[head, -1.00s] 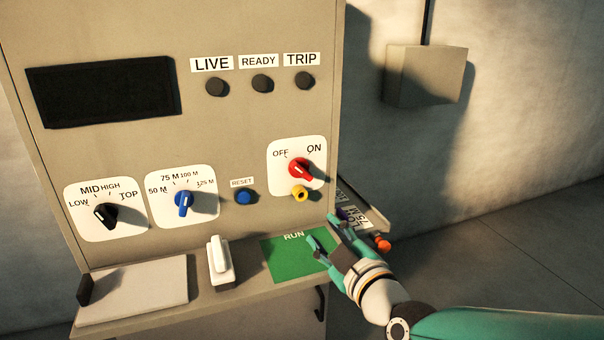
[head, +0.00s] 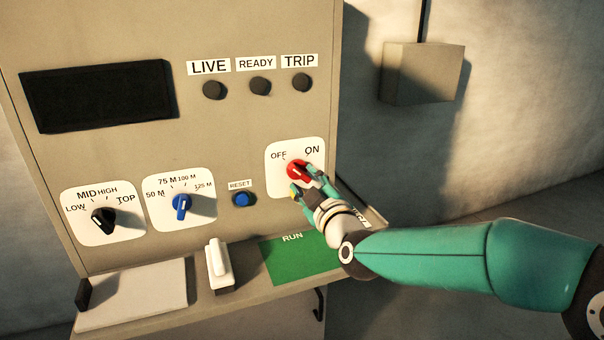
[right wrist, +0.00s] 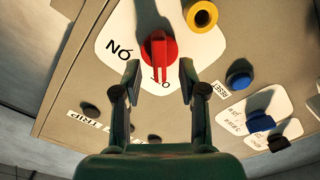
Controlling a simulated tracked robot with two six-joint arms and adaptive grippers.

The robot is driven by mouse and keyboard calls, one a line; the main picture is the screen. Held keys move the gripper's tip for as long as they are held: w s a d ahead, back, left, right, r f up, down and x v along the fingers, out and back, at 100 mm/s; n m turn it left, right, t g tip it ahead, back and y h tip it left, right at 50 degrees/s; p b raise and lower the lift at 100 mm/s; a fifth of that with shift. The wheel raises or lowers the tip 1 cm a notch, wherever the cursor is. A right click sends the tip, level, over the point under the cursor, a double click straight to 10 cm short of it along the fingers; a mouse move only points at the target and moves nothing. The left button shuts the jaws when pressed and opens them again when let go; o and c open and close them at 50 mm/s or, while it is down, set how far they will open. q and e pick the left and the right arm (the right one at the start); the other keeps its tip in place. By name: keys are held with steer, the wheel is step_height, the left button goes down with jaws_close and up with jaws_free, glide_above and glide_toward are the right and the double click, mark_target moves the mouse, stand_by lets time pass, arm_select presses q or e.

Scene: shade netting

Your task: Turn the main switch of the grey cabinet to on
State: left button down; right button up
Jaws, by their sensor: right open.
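The grey cabinet (head: 240,130) fills the middle of the head view. Its main switch is a red knob (head: 297,170) on a white plate (head: 282,152) marked OFF and ON, and its pointer is toward OFF. My right gripper (head: 302,187) is at this plate, open, with its fingers close to the knob. In the right wrist view the red knob (right wrist: 159,48) lies ahead of and between the open fingertips (right wrist: 160,78), not gripped. The yellow part below the knob is mostly hidden by a finger in the head view, but shows in the right wrist view (right wrist: 201,14). My left gripper is not in view.
A blue RESET button (head: 242,199), a blue dial (head: 181,206) and a black dial (head: 103,219) sit left of the switch. A ledge below carries a white lever (head: 219,265) and a green RUN area (head: 300,258). A wall box (head: 420,72) is at right.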

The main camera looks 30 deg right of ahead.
mark_target(299, 172)
steer(key=shift+x, duration=1.4)
steer(key=shift+c, duration=0.2)
jaws_close()
